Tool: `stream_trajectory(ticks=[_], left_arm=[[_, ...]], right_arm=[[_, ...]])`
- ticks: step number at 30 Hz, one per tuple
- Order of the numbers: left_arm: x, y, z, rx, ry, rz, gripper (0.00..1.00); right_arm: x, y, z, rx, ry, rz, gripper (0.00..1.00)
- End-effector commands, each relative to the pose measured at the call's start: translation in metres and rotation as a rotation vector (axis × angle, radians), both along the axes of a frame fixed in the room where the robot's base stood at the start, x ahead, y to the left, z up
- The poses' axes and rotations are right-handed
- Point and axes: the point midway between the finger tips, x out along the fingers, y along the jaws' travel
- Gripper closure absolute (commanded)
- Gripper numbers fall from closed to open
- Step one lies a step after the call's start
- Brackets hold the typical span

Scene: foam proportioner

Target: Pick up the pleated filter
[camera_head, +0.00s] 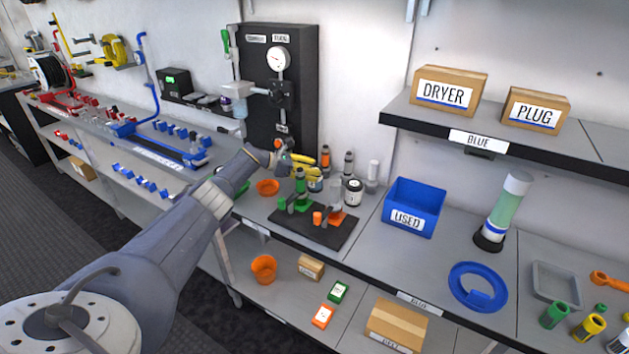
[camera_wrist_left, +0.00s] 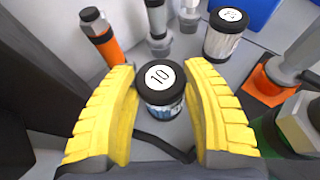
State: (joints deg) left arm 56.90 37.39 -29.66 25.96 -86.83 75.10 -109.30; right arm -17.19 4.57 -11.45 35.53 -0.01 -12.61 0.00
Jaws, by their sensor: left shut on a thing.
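A black-capped filter cylinder marked 10 (camera_wrist_left: 160,77) stands upright between the two yellow fingers of my left gripper (camera_wrist_left: 165,105) in the left wrist view. The fingers are shut on it from both sides. In the head view my left gripper (camera_head: 313,163) is over the bench beside the black panel, and the filter (camera_head: 315,184) shows just below the fingers. A second black-capped cylinder (camera_wrist_left: 226,32) with a pale body stands apart from the gripper; it also shows in the head view (camera_head: 352,191). I cannot make out pleats on either one. My right gripper is not in view.
A dark tray (camera_head: 325,236) with green and orange fittings lies in front of the gripper. An orange-based bottle (camera_wrist_left: 100,35) and grey-capped bottles stand close behind.

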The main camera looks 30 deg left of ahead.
Motion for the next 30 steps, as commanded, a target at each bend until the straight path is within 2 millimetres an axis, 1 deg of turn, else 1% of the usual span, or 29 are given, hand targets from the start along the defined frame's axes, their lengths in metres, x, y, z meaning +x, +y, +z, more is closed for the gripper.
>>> stream_trajectory(ticks=[8, 12, 17, 20, 30], left_arm=[[0.0, -0.001, 0.001, 0.001, 0.0, -0.001, 0.83], [0.0, 0.001, 0.008, 0.001, 0.0, 0.0, 0.83], [0.0, 0.001, 0.023, 0.003, -0.003, -0.001, 0.83], [0.0, 0.001, 0.041, 0.004, -0.004, -0.002, 0.83], [0.0, 0.0, 0.121, 0.003, -0.003, -0.002, 0.83]], right_arm=[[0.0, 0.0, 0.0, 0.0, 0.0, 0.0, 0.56], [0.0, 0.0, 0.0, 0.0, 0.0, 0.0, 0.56], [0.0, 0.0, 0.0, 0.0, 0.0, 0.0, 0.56], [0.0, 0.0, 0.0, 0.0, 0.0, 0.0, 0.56], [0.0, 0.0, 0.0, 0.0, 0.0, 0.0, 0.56]])
